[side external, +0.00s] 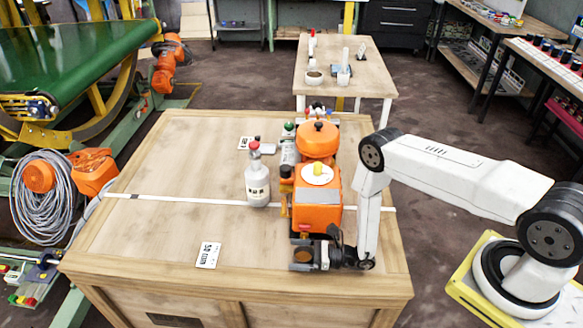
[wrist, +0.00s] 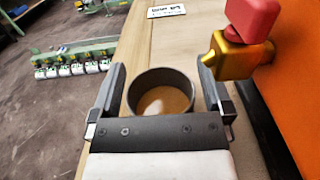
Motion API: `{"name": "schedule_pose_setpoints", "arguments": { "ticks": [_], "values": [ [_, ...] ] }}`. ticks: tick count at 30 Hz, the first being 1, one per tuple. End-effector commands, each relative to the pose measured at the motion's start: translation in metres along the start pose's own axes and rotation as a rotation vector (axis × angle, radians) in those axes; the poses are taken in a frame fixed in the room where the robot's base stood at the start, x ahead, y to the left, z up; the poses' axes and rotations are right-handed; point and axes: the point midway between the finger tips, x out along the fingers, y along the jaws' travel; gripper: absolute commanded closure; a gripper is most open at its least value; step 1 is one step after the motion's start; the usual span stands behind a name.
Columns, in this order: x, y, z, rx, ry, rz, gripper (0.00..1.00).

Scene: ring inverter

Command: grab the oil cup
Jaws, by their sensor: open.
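The oil cup (wrist: 163,93) is a dark round cup with brown oil in it. In the wrist view it stands between the two fingers of my gripper (wrist: 163,78), with a narrow gap showing at each side. My gripper is open around the cup. In the side view, my gripper (side external: 300,255) is low at the front of the orange machine (side external: 317,210), and the oil cup (side external: 302,256) shows small and brown between its fingers. The cup's lower part is hidden.
A gold valve with a red knob (wrist: 245,40) juts out close to my right finger. A white printed card (side external: 208,255) lies on the wooden crate (side external: 150,235), whose left side is mostly clear.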

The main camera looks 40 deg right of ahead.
Motion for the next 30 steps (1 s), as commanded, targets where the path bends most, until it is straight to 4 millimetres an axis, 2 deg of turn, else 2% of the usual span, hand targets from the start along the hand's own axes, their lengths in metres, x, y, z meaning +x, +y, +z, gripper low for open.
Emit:
{"name": "schedule_pose_setpoints", "arguments": {
  "ticks": [7, 15, 16, 17, 30],
  "values": [
    [-0.0002, -0.0001, 0.0001, 0.000, 0.000, 0.000, 0.00],
    [-0.0003, -0.0001, 0.0001, 0.000, 0.000, 0.000, 0.86],
    [-0.0003, -0.0001, 0.0002, -0.001, -0.001, 0.000, 0.89],
    [-0.0003, -0.0001, 0.0002, -0.001, -0.001, 0.000, 0.98],
    [0.0000, -0.0005, 0.0065, -0.001, -0.002, 0.000, 0.98]
  ]
}}
